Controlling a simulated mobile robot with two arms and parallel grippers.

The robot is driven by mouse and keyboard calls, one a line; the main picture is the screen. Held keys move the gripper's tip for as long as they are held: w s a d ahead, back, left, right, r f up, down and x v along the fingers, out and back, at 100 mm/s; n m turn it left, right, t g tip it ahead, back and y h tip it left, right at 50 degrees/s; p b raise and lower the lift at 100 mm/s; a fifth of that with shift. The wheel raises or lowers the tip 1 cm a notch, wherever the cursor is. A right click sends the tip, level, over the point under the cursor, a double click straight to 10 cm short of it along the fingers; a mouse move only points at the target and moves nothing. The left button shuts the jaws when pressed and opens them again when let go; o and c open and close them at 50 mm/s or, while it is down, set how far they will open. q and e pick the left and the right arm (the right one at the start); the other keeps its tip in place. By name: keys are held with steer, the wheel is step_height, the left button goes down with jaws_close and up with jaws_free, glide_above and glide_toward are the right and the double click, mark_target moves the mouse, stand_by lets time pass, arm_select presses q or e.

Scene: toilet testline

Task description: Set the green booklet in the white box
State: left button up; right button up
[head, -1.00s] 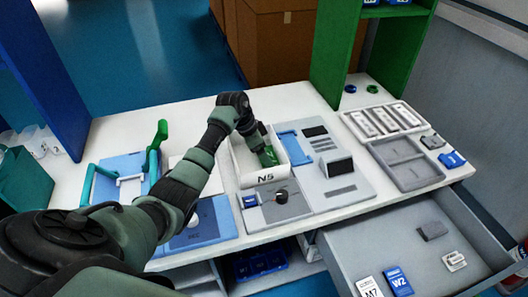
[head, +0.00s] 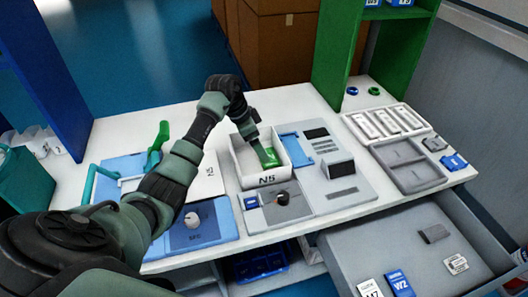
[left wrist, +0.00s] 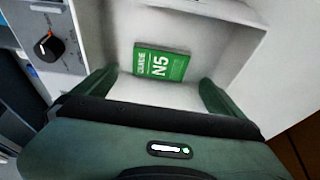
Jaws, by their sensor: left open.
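The green booklet (head: 269,157), marked N5, lies inside the white box (head: 241,172), whose front wall also reads N5. In the left wrist view the booklet (left wrist: 161,63) rests inside the box (left wrist: 215,22), and its label faces up. My left gripper (head: 252,138) is at the box's opening, close to the booklet. In the left wrist view my left gripper (left wrist: 155,90) is open, with its fingers spread apart and nothing between them; the booklet shows beyond them. My right gripper is not in view.
A grey device with a black knob (head: 282,198) stands in front of the box. A grey panel (head: 340,195) is to its right, then a divided grey tray (head: 408,172). Blue panels lie to the left. An open drawer (head: 420,262) juts out at the front right.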

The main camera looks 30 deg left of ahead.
arm_select(q)
steer(key=v, duration=0.6)
steer(key=shift+f, duration=0.15)
stand_by(0.3)
